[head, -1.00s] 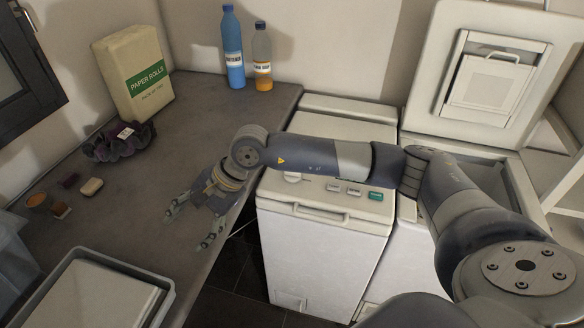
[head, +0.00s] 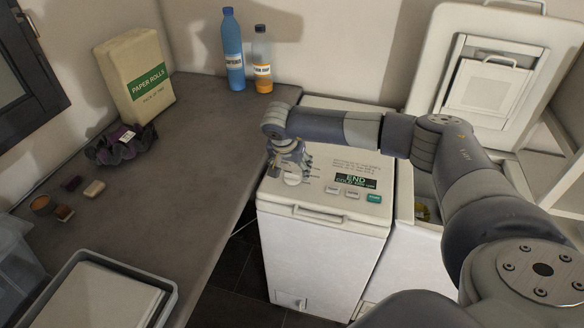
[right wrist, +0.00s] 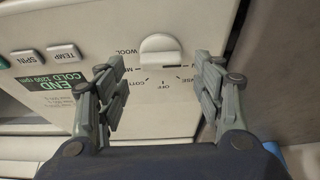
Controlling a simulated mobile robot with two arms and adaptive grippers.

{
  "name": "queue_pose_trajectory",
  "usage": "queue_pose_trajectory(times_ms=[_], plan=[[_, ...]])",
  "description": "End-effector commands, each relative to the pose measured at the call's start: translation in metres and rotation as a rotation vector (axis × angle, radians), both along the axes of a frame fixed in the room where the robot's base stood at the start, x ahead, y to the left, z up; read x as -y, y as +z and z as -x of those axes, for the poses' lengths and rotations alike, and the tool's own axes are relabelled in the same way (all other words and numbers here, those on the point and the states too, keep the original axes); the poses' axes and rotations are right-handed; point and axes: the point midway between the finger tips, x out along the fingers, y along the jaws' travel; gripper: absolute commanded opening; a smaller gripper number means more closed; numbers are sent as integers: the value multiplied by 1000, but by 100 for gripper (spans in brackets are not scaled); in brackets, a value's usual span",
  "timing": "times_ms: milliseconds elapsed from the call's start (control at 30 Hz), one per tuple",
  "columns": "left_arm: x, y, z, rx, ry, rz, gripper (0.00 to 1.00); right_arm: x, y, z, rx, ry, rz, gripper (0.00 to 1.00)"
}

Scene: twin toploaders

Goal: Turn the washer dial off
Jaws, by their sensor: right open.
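The closed left toploader washer (head: 325,245) has a white dial (head: 292,179) at the left of its control panel. A dark display (head: 355,181) beside it reads END. In the right wrist view the dial (right wrist: 160,48) is a pale round knob, ringed by labels including WOOL and OFF. I cannot tell which label it points at. My right gripper (head: 290,168) is over the dial, fingers pointing down. In the right wrist view the gripper (right wrist: 160,78) is open, one finger on each side of the dial area, with nothing between them gripped. My left gripper is not in view.
The second toploader (head: 405,235) stands to the right with its lid (head: 440,100) raised. A dark counter (head: 190,170) runs along the left, holding a paper rolls pack (head: 140,105), bottles (head: 233,60), small items and a tray (head: 165,310).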

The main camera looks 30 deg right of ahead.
Motion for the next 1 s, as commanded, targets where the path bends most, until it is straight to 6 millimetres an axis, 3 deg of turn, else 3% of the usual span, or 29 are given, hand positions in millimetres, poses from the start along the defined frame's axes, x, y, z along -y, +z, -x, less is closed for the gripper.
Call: queue_pose_trajectory(times_ms=[200,533,733,1000], plan=[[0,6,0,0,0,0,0,6,-21,-6,-1,1,-1,62],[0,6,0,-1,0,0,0,7,-26,-7,0,1,0,62],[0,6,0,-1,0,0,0,7,-25,-7,0,0,-1,19],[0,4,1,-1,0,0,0,7,-26,-7,0,-7,-1,18]])
